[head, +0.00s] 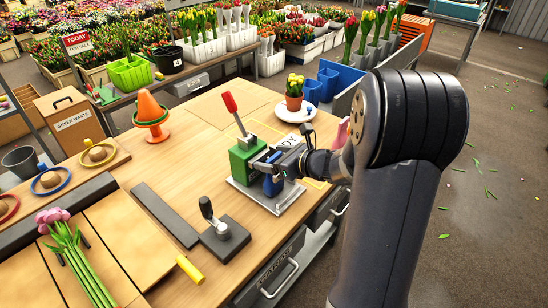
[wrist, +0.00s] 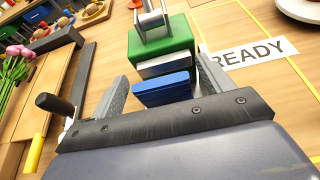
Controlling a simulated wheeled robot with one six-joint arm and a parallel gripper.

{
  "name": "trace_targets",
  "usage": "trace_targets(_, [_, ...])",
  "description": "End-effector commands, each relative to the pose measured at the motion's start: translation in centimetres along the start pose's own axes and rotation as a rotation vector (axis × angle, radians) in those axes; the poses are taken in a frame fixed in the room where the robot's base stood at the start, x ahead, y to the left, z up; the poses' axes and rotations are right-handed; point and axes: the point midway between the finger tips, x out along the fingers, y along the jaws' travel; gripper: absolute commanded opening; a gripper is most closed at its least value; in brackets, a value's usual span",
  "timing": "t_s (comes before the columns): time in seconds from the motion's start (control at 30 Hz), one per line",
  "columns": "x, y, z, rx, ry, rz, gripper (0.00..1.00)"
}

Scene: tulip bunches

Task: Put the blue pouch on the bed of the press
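The press has a green body (head: 246,158), a raised red-handled lever (head: 230,102) and a grey base plate (head: 277,203). The green body also shows ahead in the wrist view (wrist: 165,42). The blue pouch (head: 272,186) stands at the front of the press, low over the plate; the head view does not clearly show its contact. In the wrist view the blue pouch (wrist: 163,92) is between my fingers, just before a pale block of the press. My gripper (head: 270,168) reaches in from the right. Its fingers (wrist: 160,85) appear spread, with narrow gaps beside the pouch.
A READY sign (wrist: 248,52) lies right of the press in the wrist view. A black-knobbed tool (head: 222,230) and a yellow cylinder (head: 190,270) are nearer the front. Pink tulips (head: 75,258) lie at left. A potted yellow plant (head: 294,92) stands behind on a plate.

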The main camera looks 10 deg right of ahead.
Motion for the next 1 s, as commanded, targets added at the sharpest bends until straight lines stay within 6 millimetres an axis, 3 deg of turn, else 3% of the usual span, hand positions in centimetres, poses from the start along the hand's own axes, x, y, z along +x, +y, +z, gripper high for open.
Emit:
trace_targets(0.37, [-0.6, -0.1, 0.4, 0.000, -0.001, -0.002, 0.76])
trace_targets(0.7, [-7.7, -0.1, 0.3, 0.000, -0.001, -0.007, 0.76])
trace_targets(1.0, [-11.6, -0.1, 0.3, 0.000, -0.001, -0.002, 0.76])
